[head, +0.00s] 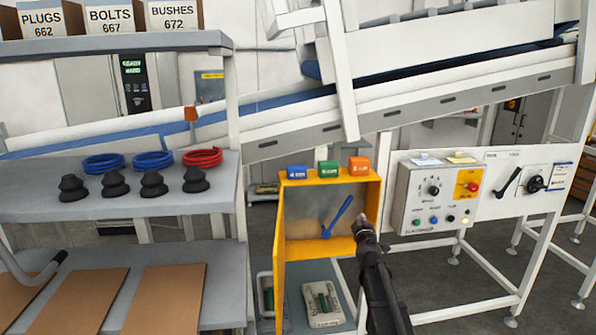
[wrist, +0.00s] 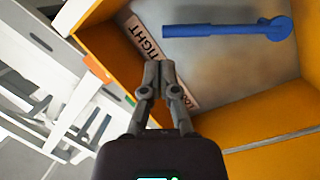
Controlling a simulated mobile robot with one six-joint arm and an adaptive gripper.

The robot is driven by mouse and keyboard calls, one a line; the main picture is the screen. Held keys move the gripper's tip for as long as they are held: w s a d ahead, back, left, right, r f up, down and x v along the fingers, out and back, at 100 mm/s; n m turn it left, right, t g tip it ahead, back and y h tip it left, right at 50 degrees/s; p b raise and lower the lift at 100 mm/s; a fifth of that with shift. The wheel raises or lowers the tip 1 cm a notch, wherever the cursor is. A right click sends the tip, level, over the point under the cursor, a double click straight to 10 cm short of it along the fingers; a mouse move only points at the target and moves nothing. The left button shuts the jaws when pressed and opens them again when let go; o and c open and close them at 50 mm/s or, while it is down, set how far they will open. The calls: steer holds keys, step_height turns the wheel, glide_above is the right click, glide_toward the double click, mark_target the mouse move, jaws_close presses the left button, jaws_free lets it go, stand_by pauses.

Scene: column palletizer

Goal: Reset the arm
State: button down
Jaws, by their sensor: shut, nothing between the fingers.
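My gripper (head: 362,224) is at the right side of an open yellow cabinet (head: 281,235), near its right front edge. In the wrist view my gripper (wrist: 159,75) has its two fingertips together and holds nothing. A blue wrench-like tool (head: 337,217) is inside the cabinet against the grey back panel; it also shows in the wrist view (wrist: 215,31), beyond the fingertips and apart from them. A white label (wrist: 150,52) with partly hidden lettering that includes "TIGHT" lies behind the fingers.
Blue, green and orange blocks (head: 328,167) sit on the cabinet top. A control box (head: 432,196) with knobs and a red button is to the right. Shelves (head: 100,193) with black cups and coiled rings stand left. A sloped conveyor (head: 400,105) crosses above.

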steer(key=s+d+f+m+g+h+p, duration=0.1)
steer(key=s+d+f+m+g+h, duration=0.1)
steer(key=s+f+m+g, duration=0.5)
steer(key=s+d+f+m+g+h+p, duration=0.1)
steer(key=s+d+f+m+g+h, duration=0.15)
steer(key=s, duration=0.85)
steer(key=s+a+f+g+y, duration=0.3)
steer(key=s+a+g, duration=0.1)
steer(key=s, duration=0.5)
steer(key=s+a+f+g+y, duration=0.3)
steer(key=s+a+g, duration=0.1)
steer(key=s+a, duration=0.3)
steer(key=s, duration=0.2)
steer(key=shift+s+a+f+y, duration=0.15)
steer(key=shift+s+f+y, duration=0.05)
steer(key=shift+s+y, duration=0.15)
steer(key=shift+w+m, duration=0.1)
steer(key=shift+m, duration=0.15)
